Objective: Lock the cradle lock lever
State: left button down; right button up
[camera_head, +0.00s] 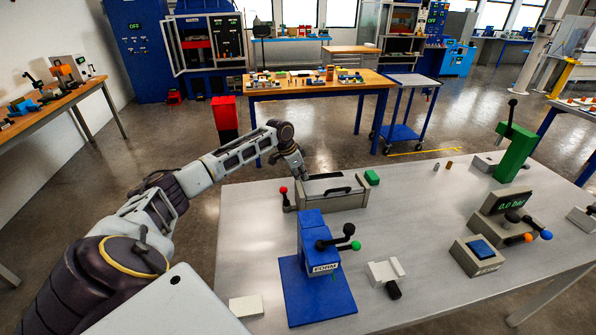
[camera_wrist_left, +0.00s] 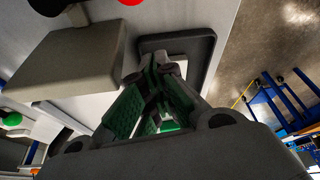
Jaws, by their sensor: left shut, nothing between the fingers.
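A white cradle-like block (camera_head: 383,272) with a short black-ended lever (camera_head: 393,290) sits at the front of the grey table. No label shows whether this is the cradle lock lever. A grey bath-like box (camera_head: 330,200) with dark bars on top stands farther back, with a red-knobbed lever (camera_head: 284,194) at its left end. My left gripper (camera_head: 301,177) is at the far left of that box, its fingertips largely hidden. In the left wrist view its green-padded fingers (camera_wrist_left: 167,75) are shut and empty, over a dark-rimmed frame (camera_wrist_left: 202,50). My right gripper is out of view.
A blue press marked FORM (camera_head: 318,255), with black and green knobs, stands between the box and the front edge. A green lever press (camera_head: 515,150), a pressure readout (camera_head: 510,204) and a blue-button box (camera_head: 480,252) stand right.

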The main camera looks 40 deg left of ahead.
aim_at(285, 196)
pick_arm(q)
jog(key=shift+w+d+f, duration=0.1)
jog(key=shift+w+f, duration=0.05)
jog(key=shift+f, duration=0.4)
jog(key=shift+s+a+f+p, duration=0.2)
jog(key=shift+s+a, duration=0.15)
jog(key=shift+s, duration=0.3)
jog(key=shift+s+a+f+p, duration=0.1)
jog(key=shift+s+a+p, duration=0.2)
jog(key=shift+s, duration=0.35)
jog(key=shift+s+a, duration=0.25)
jog(key=shift+s, duration=0.2)
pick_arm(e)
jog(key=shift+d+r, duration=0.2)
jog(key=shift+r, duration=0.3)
pick_arm(q)
jog(key=shift+a, duration=0.1)
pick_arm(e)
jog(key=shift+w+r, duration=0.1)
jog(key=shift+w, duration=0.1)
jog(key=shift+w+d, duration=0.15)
